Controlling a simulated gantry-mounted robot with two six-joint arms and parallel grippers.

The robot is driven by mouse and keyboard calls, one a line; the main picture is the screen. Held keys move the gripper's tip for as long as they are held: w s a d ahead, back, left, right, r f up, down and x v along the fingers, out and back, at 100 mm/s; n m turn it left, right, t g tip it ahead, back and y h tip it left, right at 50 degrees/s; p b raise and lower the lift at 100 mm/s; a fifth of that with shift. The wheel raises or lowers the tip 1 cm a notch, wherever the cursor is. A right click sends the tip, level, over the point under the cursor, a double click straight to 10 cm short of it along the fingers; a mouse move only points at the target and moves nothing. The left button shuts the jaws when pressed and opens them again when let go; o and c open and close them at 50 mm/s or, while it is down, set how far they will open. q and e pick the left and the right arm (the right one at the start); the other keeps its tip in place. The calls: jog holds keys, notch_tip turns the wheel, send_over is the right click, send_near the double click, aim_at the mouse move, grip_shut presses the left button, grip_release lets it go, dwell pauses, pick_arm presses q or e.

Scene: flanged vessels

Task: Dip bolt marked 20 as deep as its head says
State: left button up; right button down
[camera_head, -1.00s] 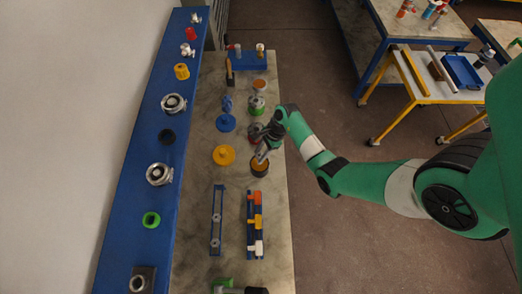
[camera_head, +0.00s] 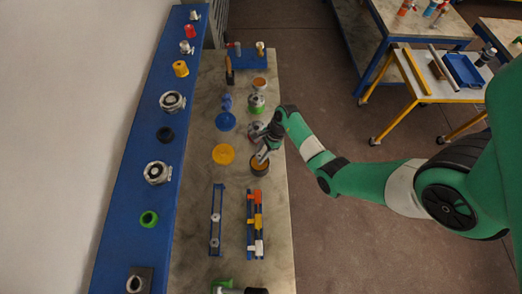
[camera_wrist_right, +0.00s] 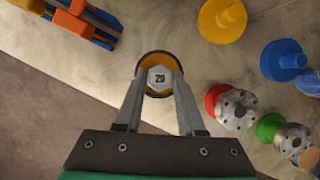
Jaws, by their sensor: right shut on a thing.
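My right gripper (camera_head: 263,155) is shut on a bolt, whose pale hexagonal head (camera_wrist_right: 160,79) reads 20 in the right wrist view. The fingers hold the head from two sides. A dark round cup with orange inside (camera_head: 260,169) stands on the table under the gripper. In the right wrist view its orange and black rim (camera_wrist_right: 158,57) shows around the bolt head. The bolt's shank is hidden below the head, so I cannot tell how deep it sits. My left gripper is not in view.
A yellow knobbed disc (camera_head: 223,154) and a blue one (camera_head: 226,121) stand left of the cup. A blue rack with orange and white pieces (camera_head: 254,224) lies nearer. Metal flanged vessels (camera_wrist_right: 236,109) are close by. A long blue bench (camera_head: 136,202) runs along the left.

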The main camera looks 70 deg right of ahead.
aim_at(261, 155)
jog(key=shift+f+b, duration=0.65)
jog(key=shift+f, duration=0.35)
jog(key=shift+r, duration=0.1)
notch_tip(261, 155, up, 9)
jog(key=p, duration=0.9)
jog(key=shift+p, duration=0.3)
jog(key=shift+s, duration=0.1)
